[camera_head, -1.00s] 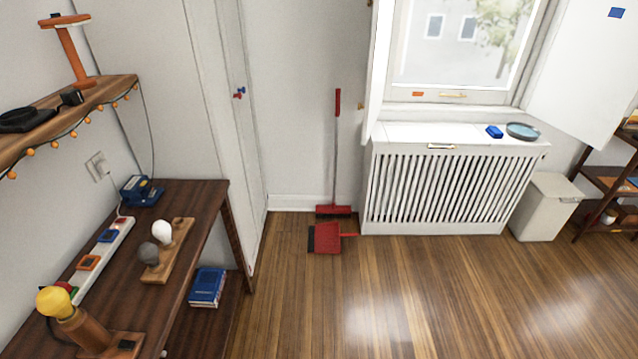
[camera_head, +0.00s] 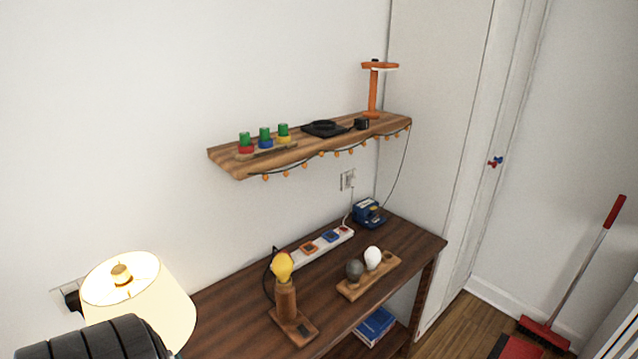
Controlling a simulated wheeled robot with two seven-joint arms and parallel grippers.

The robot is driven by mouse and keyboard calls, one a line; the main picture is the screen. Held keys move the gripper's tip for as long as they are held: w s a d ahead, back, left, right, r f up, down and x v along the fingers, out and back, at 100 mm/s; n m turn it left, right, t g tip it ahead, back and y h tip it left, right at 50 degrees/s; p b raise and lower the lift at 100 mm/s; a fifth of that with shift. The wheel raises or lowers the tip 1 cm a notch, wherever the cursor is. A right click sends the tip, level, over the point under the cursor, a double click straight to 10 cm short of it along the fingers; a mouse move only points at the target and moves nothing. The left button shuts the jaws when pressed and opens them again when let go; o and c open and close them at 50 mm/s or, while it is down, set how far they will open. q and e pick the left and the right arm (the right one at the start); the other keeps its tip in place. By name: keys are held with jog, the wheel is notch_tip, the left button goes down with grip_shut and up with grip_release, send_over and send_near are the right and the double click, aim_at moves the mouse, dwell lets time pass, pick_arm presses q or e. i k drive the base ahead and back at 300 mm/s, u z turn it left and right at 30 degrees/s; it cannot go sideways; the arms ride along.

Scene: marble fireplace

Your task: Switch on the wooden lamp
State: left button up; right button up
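The wooden lamp (camera_head: 286,300) stands upright on the dark wooden table (camera_head: 225,303). It has a round wooden post on a flat wooden base and a yellow bulb (camera_head: 282,266) on top. A small dark square, which looks like a switch, is on the right part of its base (camera_head: 303,330). The bulb casts no clear glow, and I cannot tell whether it is lit. No gripper fingers show. A black ribbed part at the bottom left looks like part of my arm.
A lit shaded lamp (camera_head: 138,300) is at the left. A bulb holder (camera_head: 368,275), power strip (camera_head: 322,248) and blue device (camera_head: 369,212) share the table. A wooden shelf (camera_head: 225,158) hangs above. Floor (camera_head: 450,325) shows at the right, with a red broom (camera_head: 545,335).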

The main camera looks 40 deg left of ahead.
aim_at(301, 328)
jog(key=u, duration=1.55)
